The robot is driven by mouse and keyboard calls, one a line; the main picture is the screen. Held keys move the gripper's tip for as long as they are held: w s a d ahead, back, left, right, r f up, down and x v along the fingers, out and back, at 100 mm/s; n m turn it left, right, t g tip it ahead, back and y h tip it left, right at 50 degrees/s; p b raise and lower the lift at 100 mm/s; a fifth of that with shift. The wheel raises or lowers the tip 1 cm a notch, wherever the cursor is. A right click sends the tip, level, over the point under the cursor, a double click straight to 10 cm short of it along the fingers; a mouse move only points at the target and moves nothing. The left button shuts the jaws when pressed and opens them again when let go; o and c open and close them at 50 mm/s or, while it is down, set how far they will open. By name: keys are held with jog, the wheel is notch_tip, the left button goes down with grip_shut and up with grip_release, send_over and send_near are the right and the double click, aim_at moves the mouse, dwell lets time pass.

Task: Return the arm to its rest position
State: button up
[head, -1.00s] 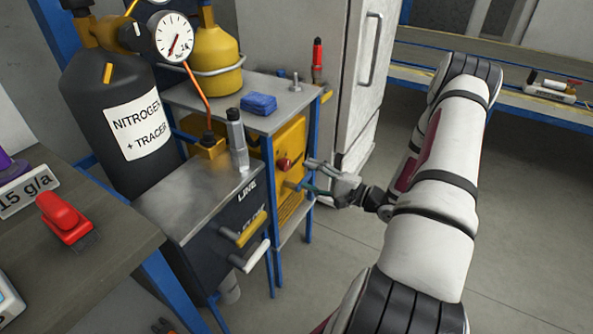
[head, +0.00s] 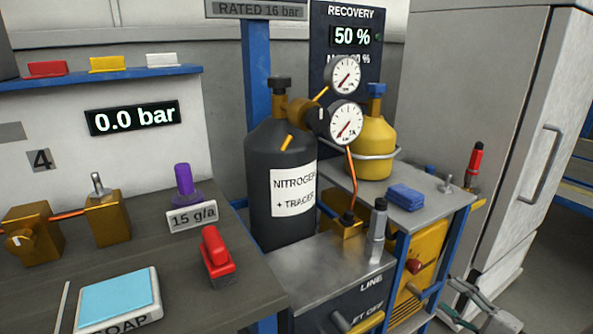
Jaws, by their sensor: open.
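My gripper (head: 447,298) shows at the lower right edge of the head view, in front of the yellow unit (head: 425,262) under the grey shelf. Its fingers are apart, and I see nothing between them. The gripper looks close to the yellow unit's front and its red knob (head: 413,267); I cannot tell whether it touches. The rest of my arm is mostly below the picture.
A black nitrogen cylinder (head: 262,190) with gauges stands in the middle, beside a yellow cylinder (head: 370,150). A metal-topped cabinet (head: 310,268) is in front. A workbench (head: 150,215) fills the left, and a grey fridge-like cabinet (head: 500,120) stands at right. Floor shows at far right.

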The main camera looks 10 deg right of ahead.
jog(key=w+a+r+n+g+y, duration=0.1)
jog(key=a+r+n+g+y, duration=0.6)
jog(key=a+r, duration=0.6)
jog(key=s+a+r+n+g+h, duration=0.35)
jog(key=s+a+r+g, duration=0.25)
jog(key=s+a, duration=0.25)
jog(key=s+a+r+n+g+h, duration=0.2)
jog(key=s+a+r+n+g, duration=0.3)
jog(key=s+a, duration=0.4)
jog(key=s+d+r+n+t+h, duration=0.1)
jog(key=s+d+r+t+h, duration=0.15)
jog(key=s+h, duration=0.7)
notch_tip(320, 180, up, 24)
jog(key=s+t+y+p, duration=0.1)
jog(key=t+p, duration=0.2)
jog(key=p, duration=1.9)
jog(key=shift+d+f+y+p, duration=0.15)
jog(key=shift+d+y+p, duration=0.15)
jog(key=shift+p, duration=0.1)
